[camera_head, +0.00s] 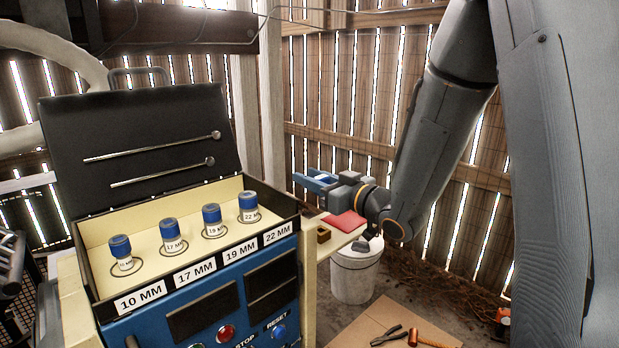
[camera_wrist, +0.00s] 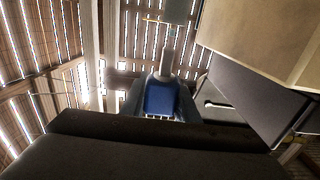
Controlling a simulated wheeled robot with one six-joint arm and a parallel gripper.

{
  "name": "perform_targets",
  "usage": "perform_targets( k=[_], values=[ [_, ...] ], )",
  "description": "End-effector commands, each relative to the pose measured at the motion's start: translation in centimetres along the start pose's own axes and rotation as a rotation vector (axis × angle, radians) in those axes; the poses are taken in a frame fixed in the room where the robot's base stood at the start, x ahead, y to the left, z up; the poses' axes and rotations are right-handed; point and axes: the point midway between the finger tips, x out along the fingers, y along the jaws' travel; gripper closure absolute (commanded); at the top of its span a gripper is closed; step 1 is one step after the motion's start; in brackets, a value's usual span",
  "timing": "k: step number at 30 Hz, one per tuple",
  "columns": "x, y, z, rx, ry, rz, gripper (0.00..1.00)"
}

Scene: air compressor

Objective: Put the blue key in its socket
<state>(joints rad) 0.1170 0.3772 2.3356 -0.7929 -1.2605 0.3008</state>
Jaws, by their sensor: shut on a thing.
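My gripper (camera_head: 314,182) is right of the open case in the head view, pointing left, above the floor and apart from the case. In the wrist view, my gripper (camera_wrist: 160,100) is shut on a blue piece with a grey shaft, which I take to be the blue key (camera_wrist: 160,97). The key is hard to make out in the head view. The open case (camera_head: 190,262) holds blue-banded sockets on a cream tray, labelled 10 MM (camera_head: 121,250), 17 MM (camera_head: 172,235), 19 MM (camera_head: 212,220) and 22 MM (camera_head: 249,207). I cannot tell a keyhole for the key.
The case's black lid (camera_head: 140,140) stands raised behind the tray. A blue panel with a red button (camera_head: 226,332) and a blue button (camera_head: 279,331) is below. A red cloth (camera_head: 345,221), white bucket (camera_head: 355,272), pliers (camera_head: 388,336) and hammer (camera_head: 425,340) are to the right.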

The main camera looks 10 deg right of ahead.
Motion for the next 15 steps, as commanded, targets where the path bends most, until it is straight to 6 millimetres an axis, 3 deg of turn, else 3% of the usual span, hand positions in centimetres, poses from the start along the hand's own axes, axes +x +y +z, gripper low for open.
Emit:
perform_targets(
  k=[15],
  values=[
    [0.0, 0.0, 2.0, 0.000, -0.001, 0.000, 0.95]
  ],
)
